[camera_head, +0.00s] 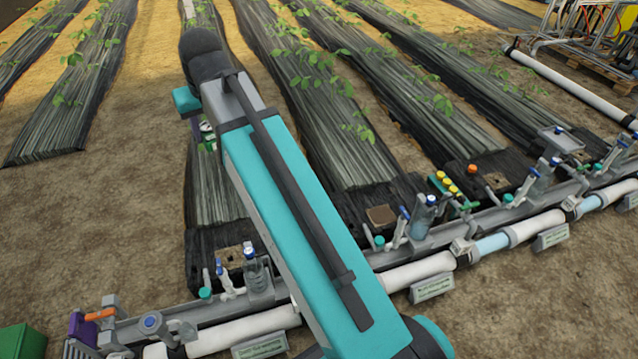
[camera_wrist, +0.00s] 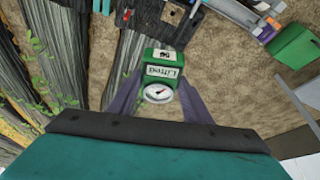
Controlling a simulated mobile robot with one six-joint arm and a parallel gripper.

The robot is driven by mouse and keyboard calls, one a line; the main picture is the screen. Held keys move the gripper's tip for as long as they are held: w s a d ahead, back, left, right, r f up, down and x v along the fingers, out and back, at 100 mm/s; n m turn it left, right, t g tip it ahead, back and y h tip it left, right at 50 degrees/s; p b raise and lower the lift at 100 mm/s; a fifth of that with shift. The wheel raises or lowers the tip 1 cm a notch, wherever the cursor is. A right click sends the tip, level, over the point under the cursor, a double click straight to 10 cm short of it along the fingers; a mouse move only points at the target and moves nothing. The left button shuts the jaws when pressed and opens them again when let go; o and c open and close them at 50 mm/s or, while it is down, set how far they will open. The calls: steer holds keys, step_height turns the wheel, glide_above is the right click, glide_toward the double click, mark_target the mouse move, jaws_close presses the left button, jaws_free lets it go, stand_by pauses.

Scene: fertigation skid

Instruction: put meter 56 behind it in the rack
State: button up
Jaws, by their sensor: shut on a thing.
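A green meter (camera_wrist: 165,55) with a round white dial and a white label reading "Lifted" and "56" shows in the wrist view. In the head view only a small green and white part of the meter (camera_head: 208,136) shows beside my arm, above a dark strip. My gripper there is mostly hidden by my arm. I cannot tell for sure which thing is the rack; a metal frame rack (camera_head: 590,35) stands at the far upper right.
A white pipe (camera_head: 415,271) with a grey rail, valves and small labels runs across the front. Black boards, one with yellow-topped pieces (camera_head: 447,184), lie behind it. A green box (camera_head: 22,341) is at lower left. Bare soil (camera_head: 90,215) is clear at left.

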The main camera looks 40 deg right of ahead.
steer(key=shift+w+f, duration=0.1)
stand_by(0.3)
steer(key=shift+w+d+f, duration=0.1)
steer(key=shift+w+f, duration=0.05)
steer(key=shift+f, duration=0.1)
steer(key=w+d+f+m+b, duration=0.1)
steer(key=w+d+f+b, duration=0.3)
steer(key=d+f, duration=0.65)
steer(key=w+d+f+b, duration=0.35)
steer(key=d+f, duration=0.45)
steer(key=f, duration=0.6)
steer(key=w+d+f+m+b, duration=0.1)
steer(key=w+d+f+b, duration=0.3)
steer(key=d+f, duration=0.7)
steer(key=s+d+f+b, duration=0.1)
steer(key=d+f, duration=0.3)
steer(key=f, duration=0.3)
steer(key=d+f+m+h+b, duration=0.1)
steer(key=d+f, duration=0.3)
steer(key=f, duration=0.3)
steer(key=shift+s+d, duration=0.2)
steer(key=shift+s, duration=0.2)
steer(key=shift+f+b, duration=0.2)
steer(key=shift+b, duration=0.25)
step_height(320, 180, down, 12)
steer(key=b, duration=0.6)
